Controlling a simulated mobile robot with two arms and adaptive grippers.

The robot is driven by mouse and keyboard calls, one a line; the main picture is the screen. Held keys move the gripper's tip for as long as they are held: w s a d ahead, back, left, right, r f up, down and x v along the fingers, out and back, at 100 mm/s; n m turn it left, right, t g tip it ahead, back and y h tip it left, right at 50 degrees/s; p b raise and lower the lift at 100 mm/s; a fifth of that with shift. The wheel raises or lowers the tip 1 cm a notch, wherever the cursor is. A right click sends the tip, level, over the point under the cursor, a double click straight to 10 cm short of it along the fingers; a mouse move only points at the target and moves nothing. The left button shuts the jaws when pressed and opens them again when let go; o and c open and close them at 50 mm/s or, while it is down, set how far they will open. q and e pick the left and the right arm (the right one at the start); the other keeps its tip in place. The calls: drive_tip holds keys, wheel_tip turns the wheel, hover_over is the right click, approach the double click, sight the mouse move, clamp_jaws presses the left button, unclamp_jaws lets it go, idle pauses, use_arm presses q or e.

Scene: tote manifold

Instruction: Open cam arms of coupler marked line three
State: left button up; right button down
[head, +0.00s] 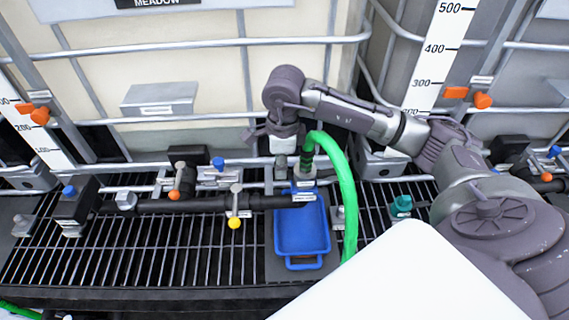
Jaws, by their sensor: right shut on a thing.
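A green hose (346,185) arches up and comes down into a coupler (304,170) on the dark manifold pipe, above a blue tray. My right gripper (281,166) points down at the left side of this coupler. It is shut on a small part there, apparently a cam arm of the coupler, mostly hidden by the fingers. The angle of the cam arms cannot be made out, and the small label by the coupler is too small to read. My left gripper is not in view.
A blue tray (301,228) sits on the black grating (170,255) below the coupler. Valves with an orange-tipped handle (175,193) and a yellow-tipped handle (235,222) stand to the left. Caged tanks and their rails (200,45) rise close behind my gripper.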

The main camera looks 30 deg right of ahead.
drive_tip(key=shift+w+a+f+g+h, duration=0.15)
drive_tip(key=shift+w+a+g+h, duration=0.2)
drive_tip(key=shift+h, duration=0.45)
drive_tip(key=shift+a+g+h, duration=0.1)
drive_tip(key=shift+g+h, duration=0.25)
drive_tip(key=shift+h, duration=0.05)
drive_tip(key=shift+w+a+f+g+h+p, duration=0.1)
drive_tip(key=shift+f+g+h+p, duration=0.3)
drive_tip(key=shift+h+p, duration=0.35)
drive_tip(key=shift+a+f+g+h+p, duration=0.15)
drive_tip(key=shift+f+g+h+p, duration=0.1)
drive_tip(key=shift+g+h+p, duration=0.45)
drive_tip(key=shift+w+a+f+g+h+p, duration=0.1)
drive_tip(key=shift+f+g+h+p, duration=0.2)
drive_tip(key=shift+h+p, duration=0.55)
drive_tip(key=shift+f, duration=0.1)
drive_tip(key=c, duration=1)
unclamp_jaws()
drive_tip(key=shift+s, duration=0.1)
drive_tip(key=shift+c, duration=0.2)
